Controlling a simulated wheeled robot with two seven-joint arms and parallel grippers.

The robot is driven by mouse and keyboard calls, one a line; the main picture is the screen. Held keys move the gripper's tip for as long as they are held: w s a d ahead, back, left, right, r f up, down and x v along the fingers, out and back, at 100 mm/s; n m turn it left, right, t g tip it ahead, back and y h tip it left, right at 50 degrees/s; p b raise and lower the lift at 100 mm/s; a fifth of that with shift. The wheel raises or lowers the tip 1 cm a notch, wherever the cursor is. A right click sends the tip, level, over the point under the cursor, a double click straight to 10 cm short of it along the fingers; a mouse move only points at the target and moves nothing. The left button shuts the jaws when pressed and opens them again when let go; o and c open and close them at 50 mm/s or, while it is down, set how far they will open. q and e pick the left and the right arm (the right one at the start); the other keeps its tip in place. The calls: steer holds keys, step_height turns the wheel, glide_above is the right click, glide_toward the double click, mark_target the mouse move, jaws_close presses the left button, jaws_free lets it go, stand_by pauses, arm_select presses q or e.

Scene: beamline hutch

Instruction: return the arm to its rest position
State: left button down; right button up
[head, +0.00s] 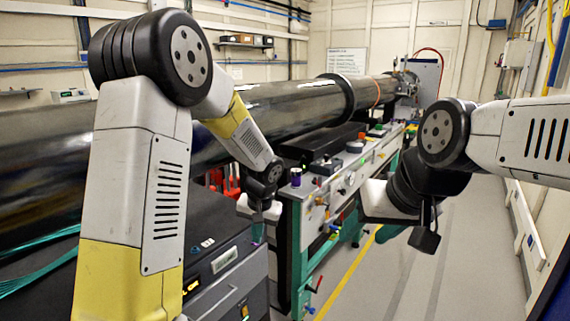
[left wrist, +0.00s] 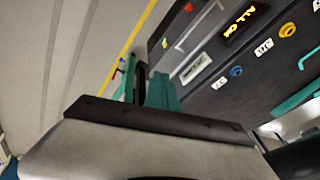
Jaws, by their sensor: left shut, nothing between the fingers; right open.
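My left arm comes in from the left, bends at a raised elbow and reaches down to my left gripper (head: 258,234). This gripper is shut and empty, pointing down beside the dark equipment cabinet and in front of the bench. In the left wrist view, the pale gripper body with its dark edge fills the bottom; I cannot clearly make out the fingertips there. My right arm comes in from the right, bent at the elbow. My right gripper (head: 425,240) is open, hanging low over the floor to the right of the bench, and nothing shows in it.
A large dark pipe (head: 290,105) runs behind. A green-framed bench (head: 296,230) carries small items, including a purple cylinder (head: 296,177). The floor at right is clear.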

arm_select(q)
steer(key=s+a+r+n+t+h, duration=0.15)
steer(key=s+a+r, duration=0.35)
steer(key=s+r, duration=0.65)
steer(key=s+r+t+h, duration=0.1)
steer(key=s+r, duration=0.2)
steer(key=s, duration=0.3)
steer(key=s+a+r+h, duration=0.1)
steer(key=s+r, duration=0.2)
steer(key=s, duration=0.4)
steer(key=shift+a+r+t, duration=0.15)
steer(key=shift+r+t, duration=0.15)
steer(key=shift+t, duration=0.05)
